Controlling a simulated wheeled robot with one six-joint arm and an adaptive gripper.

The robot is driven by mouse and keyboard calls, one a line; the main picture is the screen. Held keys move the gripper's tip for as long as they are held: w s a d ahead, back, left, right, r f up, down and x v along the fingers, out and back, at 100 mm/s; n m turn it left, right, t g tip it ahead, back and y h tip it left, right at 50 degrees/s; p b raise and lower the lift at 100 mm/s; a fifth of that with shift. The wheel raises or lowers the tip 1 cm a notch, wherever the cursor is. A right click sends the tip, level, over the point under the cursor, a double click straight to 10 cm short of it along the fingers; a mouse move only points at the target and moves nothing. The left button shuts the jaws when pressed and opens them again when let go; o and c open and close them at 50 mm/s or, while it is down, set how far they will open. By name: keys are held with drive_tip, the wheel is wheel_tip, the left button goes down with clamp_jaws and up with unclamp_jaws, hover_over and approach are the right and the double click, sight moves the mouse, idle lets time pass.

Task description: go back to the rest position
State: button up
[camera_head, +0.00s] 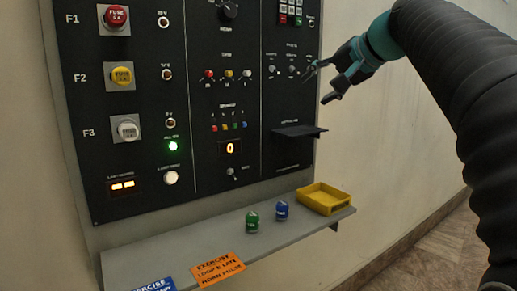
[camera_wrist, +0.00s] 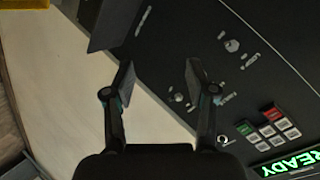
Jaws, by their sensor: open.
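My gripper (camera_head: 319,85) is open and empty, in the air in front of the right side of the black control panel (camera_head: 245,110). It is to the right of the two small toggle switches, above the level of the small black shelf. In the wrist view, the two fingers of my gripper (camera_wrist: 160,76) are spread apart with nothing between them. The panel face (camera_wrist: 225,70) and part of the pale wall (camera_wrist: 75,90) lie beyond them. My dark arm comes in from the right in the head view.
A small black shelf (camera_head: 300,131) juts from the panel below my gripper. The grey ledge (camera_head: 180,250) holds a green piece (camera_head: 252,222), a blue piece (camera_head: 282,210) and a yellow tray (camera_head: 323,198). Keypad buttons (camera_wrist: 270,130) and a green READY display (camera_wrist: 292,163) are at lower right.

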drive_tip(key=s+d+f+g+h, duration=0.1)
drive_tip(key=s+f+h, duration=0.15)
drive_tip(key=f, duration=0.55)
drive_tip(key=s+d+f+n+g+h, duration=0.1)
drive_tip(key=s+f, duration=0.3)
drive_tip(key=f, duration=0.4)
drive_tip(key=s+d+f+g+h, duration=0.1)
drive_tip(key=s+f, duration=0.3)
drive_tip(key=f, duration=0.4)
drive_tip(key=s+f+n+g+h, duration=0.1)
drive_tip(key=s+f+n+h, duration=0.1)
drive_tip(key=s+f, duration=1.4)
drive_tip(key=shift+s+a+n+g, duration=0.2)
drive_tip(key=shift+s+n+g, duration=0.2)
drive_tip(key=shift+s+n, duration=0.65)
drive_tip(key=shift+s+m, duration=0.2)
drive_tip(key=shift+m, duration=0.05)
